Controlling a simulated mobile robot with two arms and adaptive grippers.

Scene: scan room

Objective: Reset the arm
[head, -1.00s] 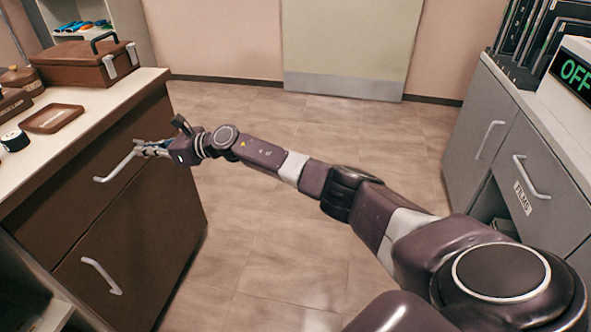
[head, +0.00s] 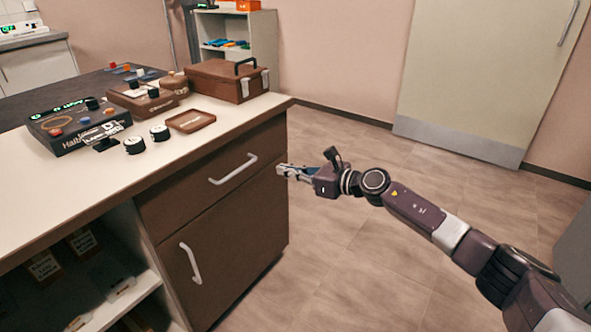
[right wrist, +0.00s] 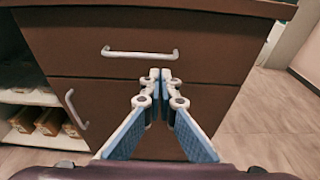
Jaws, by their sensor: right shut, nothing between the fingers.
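My right gripper (head: 281,170) is stretched out at the end of my right arm, beside the front corner of the brown drawer cabinet (head: 240,225) in the head view. In the right wrist view its fingers (right wrist: 160,76) meet at the tips, shut and empty. They point at the cabinet front, below the upper drawer's handle (right wrist: 140,53). In the head view that handle (head: 233,169) is left of the gripper and apart from it. The drawer and the door below look closed. My left gripper is not in view.
A brown case (head: 227,80), a small tray (head: 190,121) and a dark control box (head: 80,124) stand on the white counter (head: 100,180). An open shelf (head: 125,300) is at lower left. The floor (head: 350,250) is clear around my arm. A pale door (head: 485,70) stands behind.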

